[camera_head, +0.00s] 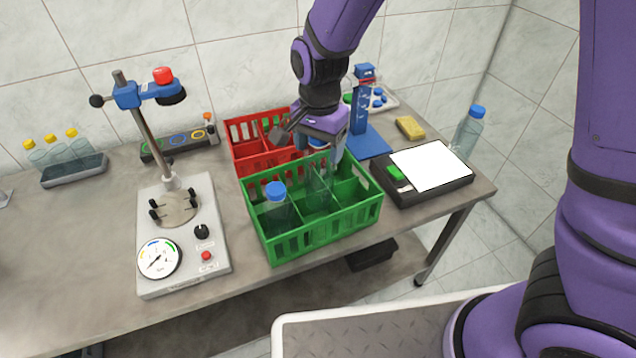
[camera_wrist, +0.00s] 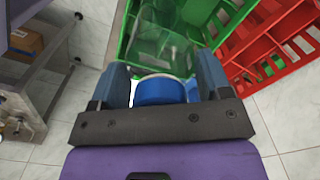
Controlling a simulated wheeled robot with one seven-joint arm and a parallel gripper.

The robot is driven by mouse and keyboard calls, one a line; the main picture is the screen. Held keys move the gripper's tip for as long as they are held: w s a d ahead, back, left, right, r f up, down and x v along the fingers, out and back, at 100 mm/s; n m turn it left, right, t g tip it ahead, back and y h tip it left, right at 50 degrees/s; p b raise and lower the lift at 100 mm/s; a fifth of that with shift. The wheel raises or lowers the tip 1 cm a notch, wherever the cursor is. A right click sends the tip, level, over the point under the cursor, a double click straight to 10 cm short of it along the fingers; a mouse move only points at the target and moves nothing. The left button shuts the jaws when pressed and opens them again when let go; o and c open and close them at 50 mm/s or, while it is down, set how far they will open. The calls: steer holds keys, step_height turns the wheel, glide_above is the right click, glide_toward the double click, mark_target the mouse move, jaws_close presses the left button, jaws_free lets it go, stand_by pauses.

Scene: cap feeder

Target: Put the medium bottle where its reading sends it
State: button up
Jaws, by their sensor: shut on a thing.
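My gripper (camera_head: 322,142) is shut on a clear bottle (camera_head: 318,186) with a blue cap, gripped at the cap. The blue cap (camera_wrist: 160,90) shows between the fingers in the wrist view. The bottle is upright and its body reaches down into the green crate (camera_head: 318,234), toward the back middle; I cannot tell whether it touches the crate floor. Another blue-capped bottle (camera_head: 278,208) stands in the front left part of the green crate. The dial (camera_head: 158,259) on the grey capping stand (camera_head: 184,225) has yellow, blue and green marks; its needle is too small to read surely.
A red crate (camera_head: 245,150) stands directly behind the green one. A black device with a white panel (camera_head: 430,166) lies right, near a blue-capped bottle (camera_head: 469,132). A blue stand (camera_head: 362,110) and yellow sponge (camera_head: 410,127) are behind. Several yellow-capped bottles (camera_head: 55,150) stand left.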

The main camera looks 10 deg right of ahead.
mark_target(319, 183)
step_height(319, 183, down, 11)
steer(key=shift+r, duration=0.2)
stand_by(0.3)
steer(key=o, duration=1.7)
steer(key=shift+f, duration=0.15)
steer(key=shift+c, duration=0.2)
